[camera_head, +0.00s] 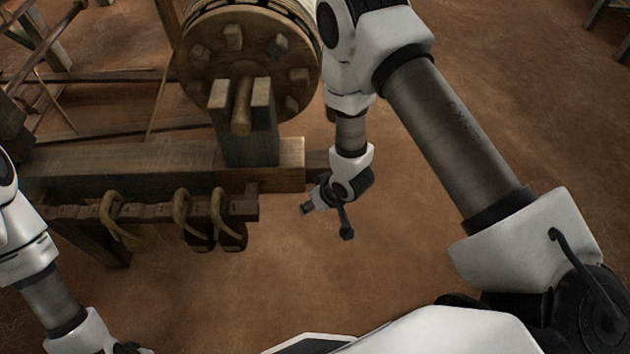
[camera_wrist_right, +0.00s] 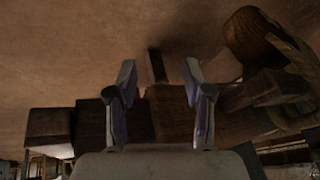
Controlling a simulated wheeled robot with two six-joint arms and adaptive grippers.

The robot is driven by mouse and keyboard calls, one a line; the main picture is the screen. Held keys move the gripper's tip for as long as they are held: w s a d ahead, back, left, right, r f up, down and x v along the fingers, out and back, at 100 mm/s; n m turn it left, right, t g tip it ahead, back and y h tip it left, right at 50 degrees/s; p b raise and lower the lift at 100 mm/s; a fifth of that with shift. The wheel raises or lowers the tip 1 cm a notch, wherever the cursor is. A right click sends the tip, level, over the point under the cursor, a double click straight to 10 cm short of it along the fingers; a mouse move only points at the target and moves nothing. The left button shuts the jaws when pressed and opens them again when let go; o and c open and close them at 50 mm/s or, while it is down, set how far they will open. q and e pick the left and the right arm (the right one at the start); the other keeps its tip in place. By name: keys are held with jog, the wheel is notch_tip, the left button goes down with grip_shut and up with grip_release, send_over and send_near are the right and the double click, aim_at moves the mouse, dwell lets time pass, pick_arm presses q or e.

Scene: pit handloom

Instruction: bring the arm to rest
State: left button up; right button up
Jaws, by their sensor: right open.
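My right arm reaches in from the right in the head view. My right gripper (camera_head: 327,221) is open and empty, pointing down just right of the loom beam's end. In the right wrist view its two fingers (camera_wrist_right: 159,68) stand apart with nothing held between them. Dark wooden loom parts (camera_wrist_right: 172,118) lie behind the fingers there; I cannot tell whether they touch. My left arm (camera_head: 45,290) shows at the lower left, and its gripper is cut off by the bottom edge.
The loom's wooden beam (camera_head: 150,167) spans the left side. A large pegged wooden wheel (camera_head: 200,75) stands over its end. A lower rail (camera_head: 160,212) carries several curved hanging pieces (camera_head: 222,220). The brown floor (camera_head: 390,275) is open right of the beam and below my right gripper.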

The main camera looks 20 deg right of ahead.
jog(key=shift+a, duration=0.1)
jog(key=s+d+r+g+p, duration=0.1)
jog(key=s+p, duration=0.1)
jog(key=s, duration=0.5)
jog(key=s+d+r+g+h+p, duration=0.1)
jog(key=s+d+r+g+p, duration=0.1)
jog(key=s, duration=0.5)
jog(key=s+d+r+g+h+p, duration=0.1)
jog(key=s+d+r+p, duration=0.1)
jog(key=s, duration=0.5)
jog(key=shift+s+d+m+p, duration=0.2)
jog(key=shift+m+p, duration=0.2)
jog(key=shift+p, duration=0.25)
jog(key=shift+s, duration=0.1)
